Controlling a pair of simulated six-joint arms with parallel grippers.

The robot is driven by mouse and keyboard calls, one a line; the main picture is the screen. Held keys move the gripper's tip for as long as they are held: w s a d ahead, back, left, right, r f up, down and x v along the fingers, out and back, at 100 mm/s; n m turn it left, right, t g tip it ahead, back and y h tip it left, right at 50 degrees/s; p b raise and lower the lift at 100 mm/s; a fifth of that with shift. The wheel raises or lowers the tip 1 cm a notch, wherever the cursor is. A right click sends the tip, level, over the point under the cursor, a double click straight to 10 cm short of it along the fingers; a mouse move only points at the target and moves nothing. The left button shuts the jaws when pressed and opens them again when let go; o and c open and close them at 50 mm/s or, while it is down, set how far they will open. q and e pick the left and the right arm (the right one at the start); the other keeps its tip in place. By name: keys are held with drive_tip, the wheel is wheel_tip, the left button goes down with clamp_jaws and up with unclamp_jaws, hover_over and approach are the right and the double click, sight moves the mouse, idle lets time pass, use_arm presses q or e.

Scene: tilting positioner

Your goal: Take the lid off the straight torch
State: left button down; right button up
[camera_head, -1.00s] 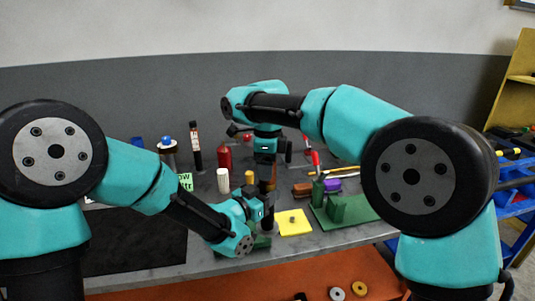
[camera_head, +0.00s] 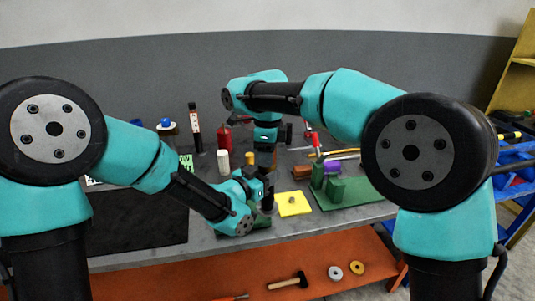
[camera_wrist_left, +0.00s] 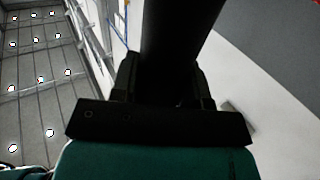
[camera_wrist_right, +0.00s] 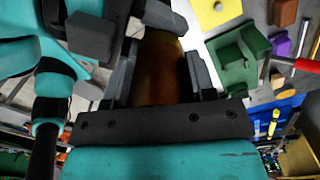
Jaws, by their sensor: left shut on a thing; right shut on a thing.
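The straight torch, a dark cylinder (camera_head: 268,199), stands roughly upright over the bench. My left gripper (camera_head: 262,188) is shut on it from the side; the dark barrel (camera_wrist_left: 180,35) fills the space between the fingers in the left wrist view. My right gripper (camera_head: 265,147) is directly above the left one, pointing down. It is shut on a brownish-orange rounded thing (camera_wrist_right: 160,65), seen between its fingers in the right wrist view. I cannot tell whether this is the torch's lid, or whether it touches the torch. The grippers hide most of the join.
A yellow pad (camera_head: 293,204) lies just right of the grippers. A green fixture (camera_head: 345,191) stands beyond it. A white cylinder (camera_head: 223,162) and a red bottle (camera_head: 225,137) stand behind left. A dark mat (camera_head: 135,222) is clear. A hammer (camera_head: 288,283) lies on the lower shelf.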

drive_tip(key=shift+c, duration=0.4)
drive_tip(key=n, duration=1.2)
drive_tip(key=shift+n, duration=0.3)
drive_tip(key=n, duration=1.2)
drive_tip(key=shift+n, duration=0.4)
drive_tip(key=n, duration=0.5)
drive_tip(key=shift+r, duration=0.1)
drive_tip(key=n, duration=1.5)
drive_tip(key=shift+n, duration=0.4)
drive_tip(key=shift+r, duration=0.75)
drive_tip(key=shift+r, duration=0.35)
